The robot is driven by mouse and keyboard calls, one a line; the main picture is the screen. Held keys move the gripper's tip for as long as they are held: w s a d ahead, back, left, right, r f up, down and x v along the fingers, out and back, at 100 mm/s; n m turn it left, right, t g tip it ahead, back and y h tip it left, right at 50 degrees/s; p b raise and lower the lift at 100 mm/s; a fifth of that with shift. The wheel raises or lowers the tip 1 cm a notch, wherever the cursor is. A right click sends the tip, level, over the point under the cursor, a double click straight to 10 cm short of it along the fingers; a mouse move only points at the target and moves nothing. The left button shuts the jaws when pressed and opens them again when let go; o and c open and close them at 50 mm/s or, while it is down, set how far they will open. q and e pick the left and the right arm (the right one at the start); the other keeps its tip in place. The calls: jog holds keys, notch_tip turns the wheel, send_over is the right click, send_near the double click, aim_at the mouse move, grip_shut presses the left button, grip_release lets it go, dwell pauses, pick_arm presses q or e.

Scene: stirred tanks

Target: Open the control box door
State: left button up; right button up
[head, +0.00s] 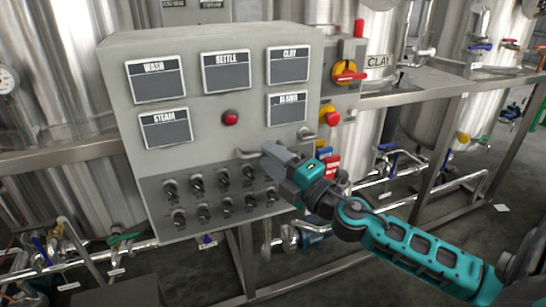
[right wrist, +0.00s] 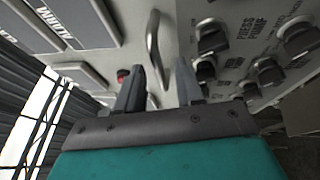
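The grey control box (head: 200,110) stands in the middle of the head view, its front carrying label screens, a red button and rows of black knobs. A curved metal handle (head: 247,154) sits on its front, low and right of centre, and also shows in the right wrist view (right wrist: 153,40). My right gripper (head: 268,150) is at the box front, just right of this handle. In the right wrist view its two fingers (right wrist: 160,75) are apart, with the handle's lower end between or just beyond their tips; contact is unclear. The door looks closed. My left gripper is out of view.
A red-and-yellow rotary switch (head: 346,73) sits on a panel at the box's right side. A metal latch (head: 305,134) is at the box's right edge. Steel tanks (head: 450,75), a rail frame and valved pipes (head: 385,160) surround the box. Open floor lies lower right.

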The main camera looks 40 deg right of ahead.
jog(key=shift+c, duration=0.5)
grip_shut()
dwell(0.9)
